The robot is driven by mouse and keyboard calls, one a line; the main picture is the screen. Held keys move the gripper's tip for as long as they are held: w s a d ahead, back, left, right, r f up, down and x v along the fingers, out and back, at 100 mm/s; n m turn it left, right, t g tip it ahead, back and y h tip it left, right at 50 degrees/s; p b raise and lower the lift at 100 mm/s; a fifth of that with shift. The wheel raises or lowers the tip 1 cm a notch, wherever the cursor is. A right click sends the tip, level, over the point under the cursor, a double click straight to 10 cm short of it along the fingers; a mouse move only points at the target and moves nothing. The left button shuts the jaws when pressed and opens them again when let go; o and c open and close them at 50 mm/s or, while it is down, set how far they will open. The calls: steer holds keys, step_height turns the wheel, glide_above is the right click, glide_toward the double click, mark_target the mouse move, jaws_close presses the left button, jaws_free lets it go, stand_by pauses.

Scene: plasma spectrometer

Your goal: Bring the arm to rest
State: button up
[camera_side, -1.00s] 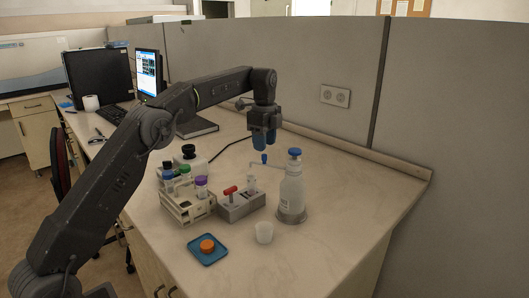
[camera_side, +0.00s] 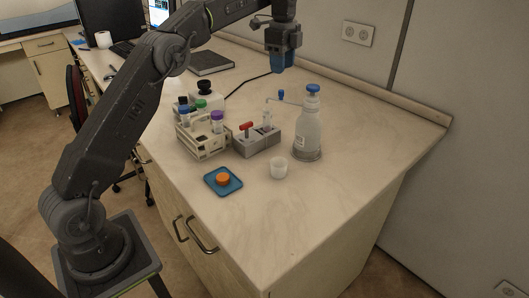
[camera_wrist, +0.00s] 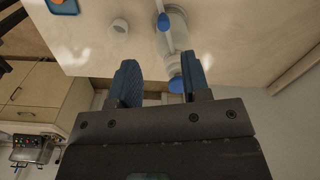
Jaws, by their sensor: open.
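My gripper (camera_side: 282,64) hangs pointing down above the bench, behind and a little left of the wash bottle's top in the side view. Its two blue fingers are apart with nothing between them, as the wrist view shows (camera_wrist: 160,72). A white wash bottle (camera_side: 307,137) with a blue cap and side spout stands upright on the bench; it also shows past the fingers in the wrist view (camera_wrist: 178,32). The gripper appears clear of it. My arm is raised and bent.
A tube rack (camera_side: 204,146), a grey block with a red lever (camera_side: 257,140), a small white cup (camera_side: 279,168) and a blue tray (camera_side: 213,189) with an orange cap (camera_side: 222,178) stand left of the bottle. A wall panel (camera_side: 440,75) stands behind. The front right bench is clear.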

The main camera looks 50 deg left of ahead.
steer(key=s+d+r+n+t, duration=0.1)
steer(key=s+d+r+n, duration=0.25)
steer(key=s, duration=0.45)
steer(key=s+d+r+n+t, duration=0.2)
steer(key=s+d+r+n, duration=0.15)
steer(key=s, duration=0.35)
steer(key=s+d+f+n, duration=0.2)
steer(key=s+f, duration=0.1)
steer(key=s, duration=0.4)
steer(key=s+d+f+n+t, duration=0.1)
steer(key=s+f+n, duration=0.2)
steer(key=s, duration=0.4)
steer(key=s+d+f+n+t, duration=0.1)
steer(key=s+d+f+n, duration=0.1)
steer(key=s+f, duration=0.2)
steer(key=s, duration=0.3)
steer(key=shift+d+f+n, duration=0.25)
steer(key=shift+d+n, duration=0.05)
